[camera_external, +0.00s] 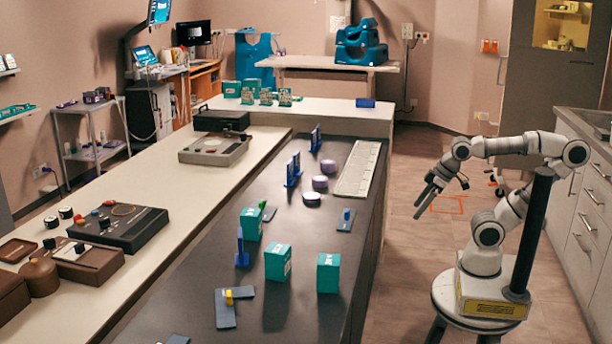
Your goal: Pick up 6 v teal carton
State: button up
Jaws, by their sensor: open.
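Three teal cartons stand upright on the near part of the dark counter: a middle one (278,262), a right one (328,273) by the counter's right edge, and a farther one (251,225). They carry white markings too small to read, so I cannot tell which is the 6 v carton. More teal cartons (249,92) stand at the far end on the white counter. My gripper (436,191) is open and empty. It hangs over the floor to the right of the counter, pointing down and left, well apart from every carton.
The dark counter (210,290) also holds blue upright stands (242,250), purple-and-white round pieces (320,183), a white keyboard-like strip (358,168) and a flat blue-grey piece with a yellow part (228,300). A cabinet row (590,200) stands at right. Floor lies between.

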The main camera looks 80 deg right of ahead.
jog(key=w+a+r+t+y+p, duration=0.1)
jog(key=w+a+r+p, duration=0.2)
jog(key=w, duration=0.5)
jog(key=w+a+r+t+y+p, duration=0.1)
jog(key=w+a+r+t+p, duration=0.15)
jog(key=w, duration=0.55)
jog(key=n+t+p, duration=0.1)
jog(key=t+p, duration=0.3)
send_near(259, 212)
jog(key=shift+h, duration=0.3)
jog(key=x, duration=0.3)
jog(key=a+x, duration=0.1)
jog(key=x, duration=0.3)
jog(key=shift+a, duration=0.25)
jog(key=x, duration=0.1)
jog(key=b+x, duration=0.1)
jog(key=x, duration=0.2)
jog(key=shift+d+f+b, duration=0.1)
jog(key=shift+d+b, duration=0.2)
jog(key=shift+d, duration=0.05)
jog(key=shift+x, duration=0.75)
jog(key=c, duration=1.4)
